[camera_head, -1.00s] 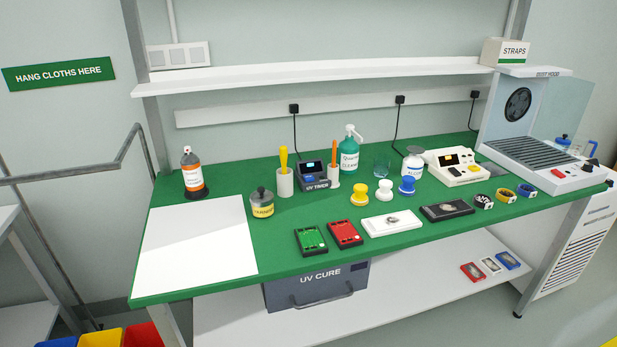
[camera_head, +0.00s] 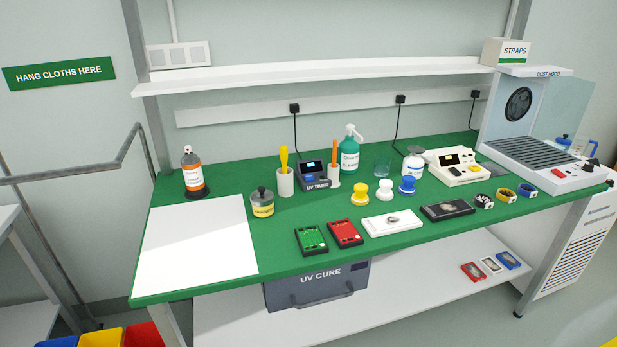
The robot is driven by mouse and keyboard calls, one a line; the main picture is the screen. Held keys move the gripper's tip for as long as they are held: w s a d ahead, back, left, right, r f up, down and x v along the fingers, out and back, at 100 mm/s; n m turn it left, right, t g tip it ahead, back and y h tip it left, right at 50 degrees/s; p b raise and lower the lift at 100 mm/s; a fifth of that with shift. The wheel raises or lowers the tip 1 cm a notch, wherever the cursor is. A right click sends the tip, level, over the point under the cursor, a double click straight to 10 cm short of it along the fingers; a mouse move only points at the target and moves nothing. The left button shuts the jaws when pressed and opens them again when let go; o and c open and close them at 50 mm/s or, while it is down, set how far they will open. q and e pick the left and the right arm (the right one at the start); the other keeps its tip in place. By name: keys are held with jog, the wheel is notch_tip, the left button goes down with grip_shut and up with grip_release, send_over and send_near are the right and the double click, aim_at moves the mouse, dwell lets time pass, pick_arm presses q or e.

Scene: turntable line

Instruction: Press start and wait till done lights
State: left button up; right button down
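The dark UV timer box (camera_head: 314,177) stands near the middle of the green bench, with a small lit blue screen on its top face. A white instrument (camera_head: 457,167) with a dark display and small buttons stands to its right. The dust hood (camera_head: 545,163) at the bench's right end has a red button or switch on its front panel. I cannot read a start label or make out a done light on any of them. Neither of my grippers shows in this view.
The green bench (camera_head: 220,283) carries red and green cases, stamp-like knobs, bottles, watches and a white sheet (camera_head: 195,240). A UV cure drawer box (camera_head: 317,287) sits underneath. A white shelf (camera_head: 320,78) runs above. Coloured bins (camera_head: 100,338) stand at lower left.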

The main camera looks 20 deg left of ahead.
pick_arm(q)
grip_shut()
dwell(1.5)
